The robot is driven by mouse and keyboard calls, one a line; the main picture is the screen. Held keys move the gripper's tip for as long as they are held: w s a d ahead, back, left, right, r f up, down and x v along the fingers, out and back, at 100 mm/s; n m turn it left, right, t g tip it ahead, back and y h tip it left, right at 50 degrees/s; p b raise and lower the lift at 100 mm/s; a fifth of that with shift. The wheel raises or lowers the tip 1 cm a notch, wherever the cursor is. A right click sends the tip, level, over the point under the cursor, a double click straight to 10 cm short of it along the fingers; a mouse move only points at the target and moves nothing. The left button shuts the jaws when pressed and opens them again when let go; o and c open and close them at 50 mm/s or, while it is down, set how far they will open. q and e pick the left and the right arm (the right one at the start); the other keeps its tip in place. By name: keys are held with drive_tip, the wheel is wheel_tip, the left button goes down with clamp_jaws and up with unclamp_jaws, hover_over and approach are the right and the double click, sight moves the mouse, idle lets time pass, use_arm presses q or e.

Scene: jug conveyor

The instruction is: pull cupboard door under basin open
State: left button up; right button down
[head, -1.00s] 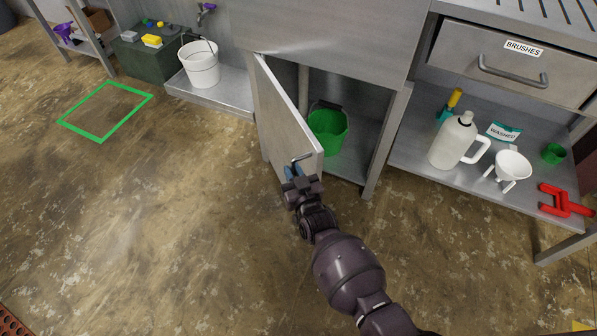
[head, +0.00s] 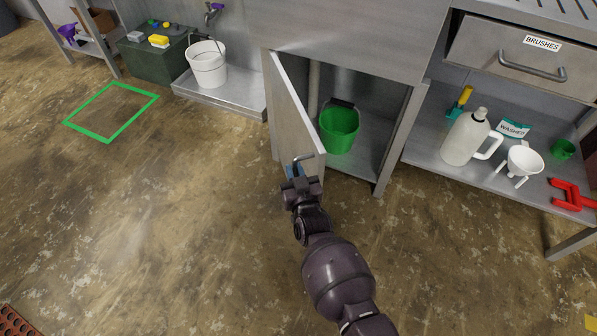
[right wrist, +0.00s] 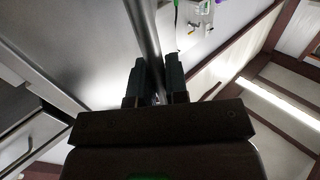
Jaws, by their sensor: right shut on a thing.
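The cupboard door (head: 297,122) under the basin is grey metal, hinged at its left, and stands swung well out from the cupboard. My right gripper (head: 297,174) is at the door's free edge, shut on the bar handle (head: 303,159). In the right wrist view the handle bar (right wrist: 146,35) runs between my two dark fingers (right wrist: 153,80). Inside the open cupboard a green bucket (head: 339,127) shows on the cupboard floor. My left gripper is not in view.
A white bucket (head: 207,64) stands on a low metal platform at the left. On the right shelf are a white jug (head: 466,138), a white funnel (head: 522,163) and a red clamp-like thing (head: 572,195). The floor in front is free, with a green square outline (head: 111,112).

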drive_tip(key=shift+a+r, duration=0.15)
drive_tip(key=shift+w, duration=0.1)
idle(0.3)
drive_tip(key=c, duration=1.1)
unclamp_jaws()
drive_tip(key=shift+c, duration=0.2)
